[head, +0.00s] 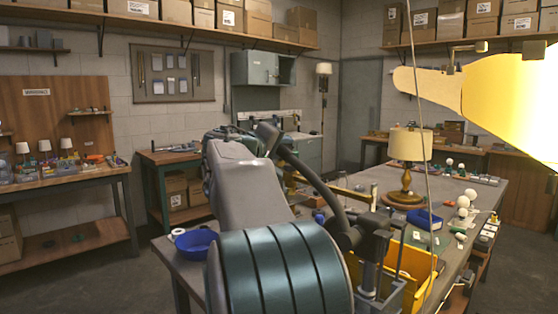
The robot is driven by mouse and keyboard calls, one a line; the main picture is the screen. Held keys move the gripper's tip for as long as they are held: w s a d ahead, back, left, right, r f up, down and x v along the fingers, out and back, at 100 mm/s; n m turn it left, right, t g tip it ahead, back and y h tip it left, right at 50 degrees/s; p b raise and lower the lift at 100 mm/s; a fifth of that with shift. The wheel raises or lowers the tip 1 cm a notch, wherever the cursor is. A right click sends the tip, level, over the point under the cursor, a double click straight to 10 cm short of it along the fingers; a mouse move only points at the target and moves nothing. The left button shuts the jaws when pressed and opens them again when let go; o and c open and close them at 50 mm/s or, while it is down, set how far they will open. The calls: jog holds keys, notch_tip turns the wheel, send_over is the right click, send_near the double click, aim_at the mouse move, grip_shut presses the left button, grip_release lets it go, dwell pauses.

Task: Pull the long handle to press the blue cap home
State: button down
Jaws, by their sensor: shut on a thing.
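The long handle (312,178) is a dark, slightly bent bar. It slants from a dark upright press (372,250) at the near edge of the bench up and left to a thicker end. My grey and teal arm fills the middle of the head view and reaches to that upper end. My gripper (256,132) shows only in part there, shut on the handle's end; its fingers are mostly hidden behind my arm. I cannot make out the blue cap for certain; the area under the press is hidden by my arm and the press.
A blue bowl (195,243) sits at the left corner. A large bright yellow shade (510,95) blocks the upper right. Floor at left is clear.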

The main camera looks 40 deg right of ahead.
jog(key=shift+s+r, duration=0.15)
jog(key=shift+r, duration=0.35)
jog(key=c, duration=1.1)
grip_release()
jog(key=shift+s, duration=0.1)
jog(key=shift+c, duration=0.2)
jog(key=shift+f, duration=0.1)
jog(key=shift+a, duration=0.35)
jog(key=b+v, duration=0.1)
jog(key=v, duration=1.2)
jog(key=shift+b, duration=0.3)
jog(key=shift+s, duration=0.15)
